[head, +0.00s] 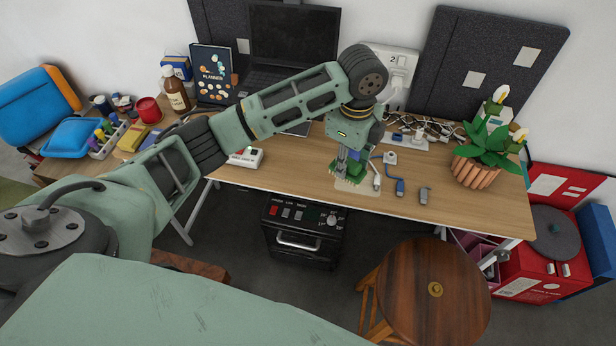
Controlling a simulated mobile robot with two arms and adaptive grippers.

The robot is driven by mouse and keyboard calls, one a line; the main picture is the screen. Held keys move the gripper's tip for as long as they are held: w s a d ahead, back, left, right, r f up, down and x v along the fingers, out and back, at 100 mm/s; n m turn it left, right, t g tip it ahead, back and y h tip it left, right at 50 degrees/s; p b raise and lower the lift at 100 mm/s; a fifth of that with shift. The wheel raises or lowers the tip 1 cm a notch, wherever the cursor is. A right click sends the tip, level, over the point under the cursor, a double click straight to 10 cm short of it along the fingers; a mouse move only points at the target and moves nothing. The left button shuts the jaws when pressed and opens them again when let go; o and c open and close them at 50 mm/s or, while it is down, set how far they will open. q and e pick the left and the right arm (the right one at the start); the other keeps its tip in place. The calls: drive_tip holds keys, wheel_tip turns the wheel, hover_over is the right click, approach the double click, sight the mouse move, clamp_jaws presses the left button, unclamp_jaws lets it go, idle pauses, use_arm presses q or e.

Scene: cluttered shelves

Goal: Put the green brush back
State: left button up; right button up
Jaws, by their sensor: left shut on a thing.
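My left gripper (345,168) reaches over the desk from the left and points down near its front edge. It is shut on a small green thing (353,169), which looks like the green brush. Pale bristles seem to show beside the fingers, but the fingers and wrist hide much of it. A pale sheet or mat (352,186) lies on the desk below the gripper. I cannot tell whether the brush touches it. My right gripper is not in view.
Cables, a blue connector (399,187) and a grey stick (424,195) lie just right of the gripper. A potted plant (477,172) stands at the desk's right end. A laptop (292,40) is behind my arm. A wooden stool (425,300) stands in front.

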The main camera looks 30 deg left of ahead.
use_arm(q)
drive_tip(key=a+f, duration=0.2)
drive_tip(key=a, duration=0.1)
drive_tip(key=a+f+p, duration=0.1)
drive_tip(key=a+f, duration=0.1)
drive_tip(key=a, duration=0.2)
drive_tip(key=a+f, duration=0.2)
drive_tip(key=a, duration=0.1)
drive_tip(key=shift+w+a+f, duration=0.15)
drive_tip(key=shift+w+a, duration=0.25)
wheel_tip(320, 180, down, 3)
drive_tip(key=shift+f+p, duration=0.1)
drive_tip(key=shift+p, duration=0.35)
drive_tip(key=shift+f, duration=0.45)
drive_tip(key=shift+f, duration=0.1)
drive_tip(key=shift+f, duration=0.1)
drive_tip(key=o, duration=1.2)
wheel_tip(320, 180, up, 12)
drive_tip(key=shift+r+b, duration=0.2)
drive_tip(key=shift+b, duration=0.1)
